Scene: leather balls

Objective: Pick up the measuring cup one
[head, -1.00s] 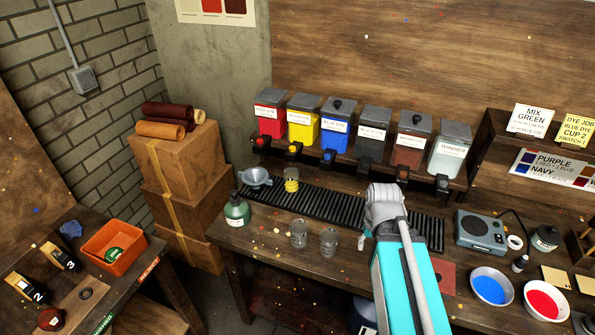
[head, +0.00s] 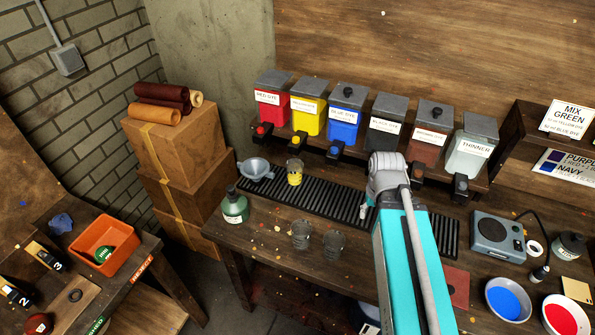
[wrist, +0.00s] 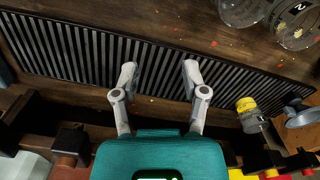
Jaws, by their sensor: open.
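Two clear measuring cups stand side by side on the bench in front of the black slatted rack: a left cup (head: 300,235) and a right cup (head: 333,244). A third cup, with yellow in it (head: 294,173), stands on the rack. In the wrist view the two clear cups show at the top right, one cup (wrist: 240,10) and another cup (wrist: 292,28) near a "2" mark. I cannot tell which is cup one. My gripper (wrist: 159,72) is open and empty above the rack, apart from the cups; its fingers are mostly hidden behind my arm in the head view.
The rack (head: 330,203) runs below a row of dye dispensers (head: 345,118). A grey funnel (head: 256,170) and a green bottle (head: 235,205) stand left of the cups. A grey device (head: 497,236) and blue and red bowls (head: 508,300) are at right.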

